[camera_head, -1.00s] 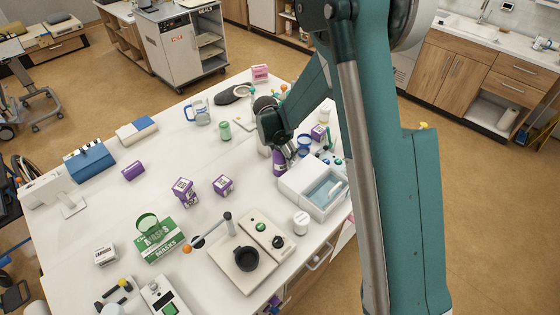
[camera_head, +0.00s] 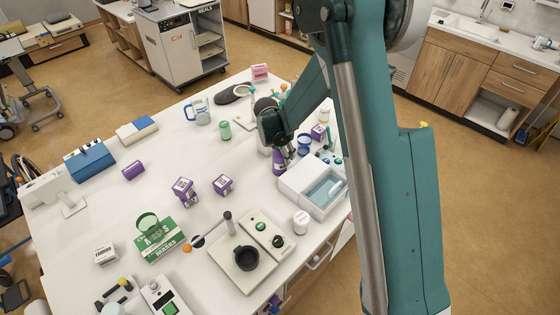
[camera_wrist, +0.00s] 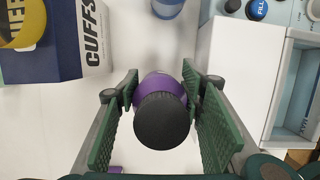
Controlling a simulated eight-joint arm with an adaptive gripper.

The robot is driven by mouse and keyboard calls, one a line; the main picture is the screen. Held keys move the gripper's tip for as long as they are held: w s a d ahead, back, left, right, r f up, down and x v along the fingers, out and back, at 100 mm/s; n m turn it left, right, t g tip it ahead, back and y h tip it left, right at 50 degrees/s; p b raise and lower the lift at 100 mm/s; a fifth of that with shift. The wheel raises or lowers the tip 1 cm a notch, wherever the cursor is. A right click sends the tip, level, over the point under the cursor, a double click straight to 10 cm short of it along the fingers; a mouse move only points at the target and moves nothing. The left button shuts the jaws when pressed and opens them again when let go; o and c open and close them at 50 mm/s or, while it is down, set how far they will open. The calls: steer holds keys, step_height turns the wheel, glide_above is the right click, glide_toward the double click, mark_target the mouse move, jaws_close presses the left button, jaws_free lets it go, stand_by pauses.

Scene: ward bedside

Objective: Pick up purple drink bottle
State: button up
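The purple drink bottle (camera_wrist: 160,88) with a black cap (camera_wrist: 162,120) stands between my gripper's two green-padded fingers in the wrist view. The purple body lies close to both fingertips of my gripper (camera_wrist: 160,82); whether both pads press on it is not clear. White table shows between the cap and the nearer parts of the pads. In the head view the bottle's purple body (camera_head: 279,163) shows just below my gripper (camera_head: 284,152), on the table near the white bin. The arm partly hides it there.
The white bin with a blue window (camera_head: 313,187) stands close on the right. A dark blue box marked CUFFS (camera_wrist: 62,42) is near the left finger, and a blue container (camera_wrist: 167,7) lies beyond the bottle. A purple-white box (camera_head: 222,184) stands left on the table (camera_head: 150,200).

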steer(key=shift+c, duration=0.3)
steer(key=shift+r+b, duration=0.4)
steer(key=shift+r, duration=4.65)
